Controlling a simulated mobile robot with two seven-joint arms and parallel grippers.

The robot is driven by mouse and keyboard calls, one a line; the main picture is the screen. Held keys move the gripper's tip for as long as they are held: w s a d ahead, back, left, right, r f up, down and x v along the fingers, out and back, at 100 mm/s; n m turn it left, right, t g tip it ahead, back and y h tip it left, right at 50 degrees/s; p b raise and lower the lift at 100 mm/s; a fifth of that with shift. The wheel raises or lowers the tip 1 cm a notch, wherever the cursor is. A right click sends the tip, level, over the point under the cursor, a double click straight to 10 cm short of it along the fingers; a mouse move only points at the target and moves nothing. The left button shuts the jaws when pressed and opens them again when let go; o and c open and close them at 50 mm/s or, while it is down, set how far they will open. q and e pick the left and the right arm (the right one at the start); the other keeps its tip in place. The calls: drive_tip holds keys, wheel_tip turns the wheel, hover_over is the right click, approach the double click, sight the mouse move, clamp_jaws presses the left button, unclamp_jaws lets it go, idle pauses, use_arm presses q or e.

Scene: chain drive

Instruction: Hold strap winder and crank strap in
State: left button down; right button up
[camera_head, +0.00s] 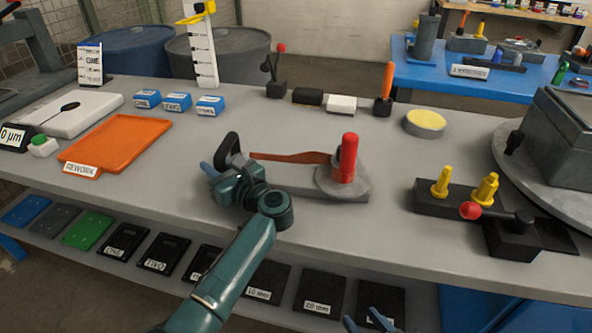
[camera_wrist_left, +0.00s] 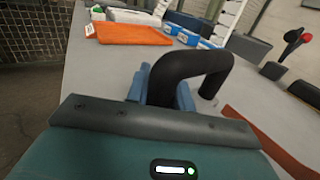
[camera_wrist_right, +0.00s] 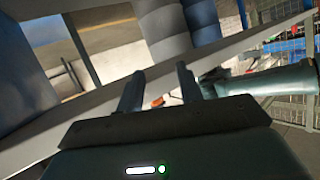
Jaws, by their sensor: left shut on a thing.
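The strap winder has a grey base (camera_head: 345,188) on the table with an upright red crank knob (camera_head: 348,157) at its right end. An orange-brown strap (camera_head: 290,157) runs leftwards from it; part of it also shows in the left wrist view (camera_wrist_left: 268,142). A black looped handle (camera_head: 231,145) stands at the winder's left end. My left gripper (camera_head: 222,172) is shut on this handle; in the left wrist view the handle (camera_wrist_left: 205,60) rises between the fingers. My right gripper (camera_head: 364,322) is low, in front of the table, open and empty; its spread fingers show in the right wrist view (camera_wrist_right: 157,88).
An orange tray (camera_head: 125,143) lies to the left. A black fixture (camera_head: 513,240) with yellow pegs and a red-ball lever stands to the right. Small blocks and a yellow-topped round pad (camera_head: 425,122) sit behind. The table's front edge and lower shelf lie near my right gripper.

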sight(348, 148)
drive_tip(key=shift+c, duration=0.5)
